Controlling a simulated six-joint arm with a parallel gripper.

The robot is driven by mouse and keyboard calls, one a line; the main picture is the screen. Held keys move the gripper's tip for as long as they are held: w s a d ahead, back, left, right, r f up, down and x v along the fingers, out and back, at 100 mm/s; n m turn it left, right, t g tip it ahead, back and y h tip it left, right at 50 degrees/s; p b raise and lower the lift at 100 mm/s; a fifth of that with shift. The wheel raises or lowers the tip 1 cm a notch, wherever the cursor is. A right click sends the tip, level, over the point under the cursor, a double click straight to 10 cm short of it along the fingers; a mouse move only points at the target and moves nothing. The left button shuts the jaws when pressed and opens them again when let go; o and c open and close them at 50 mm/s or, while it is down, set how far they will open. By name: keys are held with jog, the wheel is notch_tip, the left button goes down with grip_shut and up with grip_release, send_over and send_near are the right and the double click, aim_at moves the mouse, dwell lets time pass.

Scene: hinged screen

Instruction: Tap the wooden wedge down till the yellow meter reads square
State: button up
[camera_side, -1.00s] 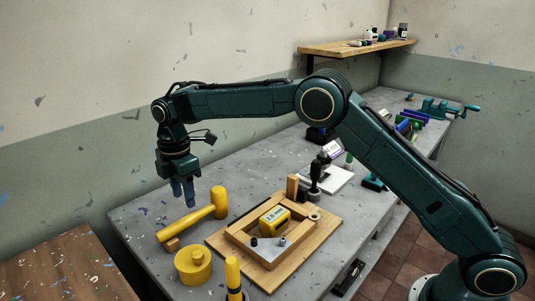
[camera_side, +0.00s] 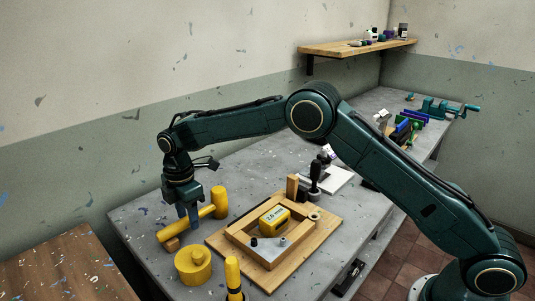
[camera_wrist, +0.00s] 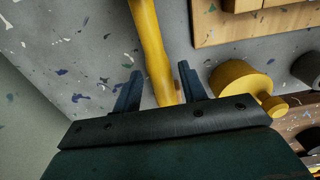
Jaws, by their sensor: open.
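A yellow mallet (camera_side: 220,201) lies on the grey bench, its handle end over a small wooden block (camera_side: 172,244). My gripper (camera_side: 188,218) is open and low at the mallet's handle. In the wrist view the handle (camera_wrist: 152,45) runs between my two spread fingers (camera_wrist: 160,82). A wooden frame (camera_side: 243,246) lies on a board to the right. The yellow meter (camera_side: 274,220) sits within the frame; its small display seems to read 2.8 mm. An upright wooden piece (camera_side: 292,186) at the frame's far corner looks like the wedge.
A round yellow knobbed weight (camera_side: 194,266) and a yellow-handled tool (camera_side: 233,275) stand near the front edge. A black-handled tool (camera_side: 315,178) stands beyond the frame. A teal vise (camera_side: 448,108) is at the far end. The bench left of the mallet is clear.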

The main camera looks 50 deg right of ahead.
jog(key=shift+f, duration=0.3)
jog(key=shift+c, duration=0.6)
grip_shut()
jog(key=shift+r, duration=0.25)
jog(key=shift+r, duration=3.3)
jog(key=s+d+r+m, duration=0.2)
jog(key=s+d+r, duration=0.2)
jog(key=d+r, duration=0.2)
jog(key=s+d+r+m, duration=0.2)
jog(key=s+d+r, duration=0.2)
jog(key=d, duration=0.7)
notch_tip(320, 180, up, 3)
jog(key=shift+d+f+m, duration=0.1)
jog(key=shift+d+m, duration=0.1)
jog(key=shift+m, duration=0.1)
